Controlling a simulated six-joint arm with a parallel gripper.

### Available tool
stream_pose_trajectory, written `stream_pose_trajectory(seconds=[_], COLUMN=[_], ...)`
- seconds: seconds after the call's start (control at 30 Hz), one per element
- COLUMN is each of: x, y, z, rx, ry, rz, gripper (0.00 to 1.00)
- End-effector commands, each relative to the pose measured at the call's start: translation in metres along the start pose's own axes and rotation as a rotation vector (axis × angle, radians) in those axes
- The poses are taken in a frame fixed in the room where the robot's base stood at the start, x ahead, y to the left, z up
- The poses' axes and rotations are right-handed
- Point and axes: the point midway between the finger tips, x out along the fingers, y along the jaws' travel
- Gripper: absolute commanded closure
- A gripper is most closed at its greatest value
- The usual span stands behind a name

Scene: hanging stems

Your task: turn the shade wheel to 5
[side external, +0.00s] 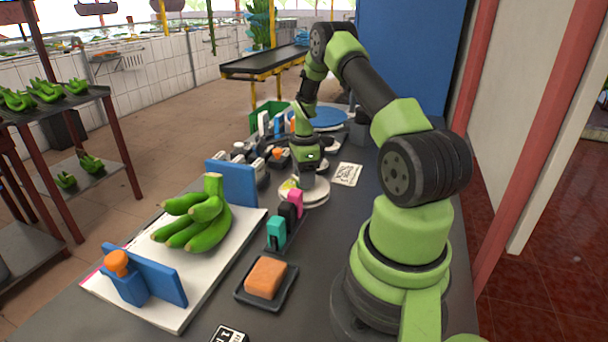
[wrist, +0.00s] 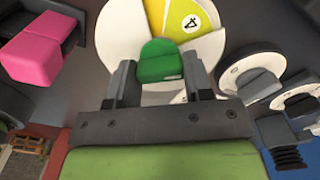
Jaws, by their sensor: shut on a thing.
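The shade wheel (wrist: 118,45) is a white disc with yellow sectors, one of them marked 4. It lies under my gripper (wrist: 161,76) in the wrist view. A green knob (wrist: 160,58) on the wheel sits between my two fingers, and the gripper is shut on it. In the side view my gripper (side external: 306,181) points down at the wheel (side external: 318,193), a pale round disc on the dark table. The fingers, the palm and the knob hide part of the dial. I see no 5 on the part that shows.
Holders with pink (side external: 296,198) and teal (side external: 276,231) blocks stand near the wheel. An orange sponge (side external: 266,278) lies in a black tray. Green bananas (side external: 205,222) rest on a white board with blue stops. Other round dials (wrist: 250,72) lie to the right in the wrist view.

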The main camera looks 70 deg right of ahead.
Motion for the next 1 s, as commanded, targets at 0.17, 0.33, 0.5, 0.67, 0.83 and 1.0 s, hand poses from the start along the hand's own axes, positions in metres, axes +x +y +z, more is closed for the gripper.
stream_pose_trajectory(seconds=[0.17, 0.33, 0.5, 0.67, 0.83, 1.0], x=[-0.0009, -0.0009, -0.0009, -0.0009, -0.0009, -0.0009], y=[-0.0006, -0.0005, -0.0005, -0.0004, -0.0004, -0.0003], z=[-0.0002, -0.0003, -0.0003, -0.0004, -0.0005, -0.0005], rx=[0.169, 0.330, 0.490, 0.628, 0.750, 0.839], ry=[0.000, 0.000, 0.000, 0.000, 0.000, 0.000], rz=[-0.002, -0.002, -0.002, -0.001, -0.001, -0.001], gripper=[0.77, 0.77, 0.77, 0.77, 0.77, 0.77])
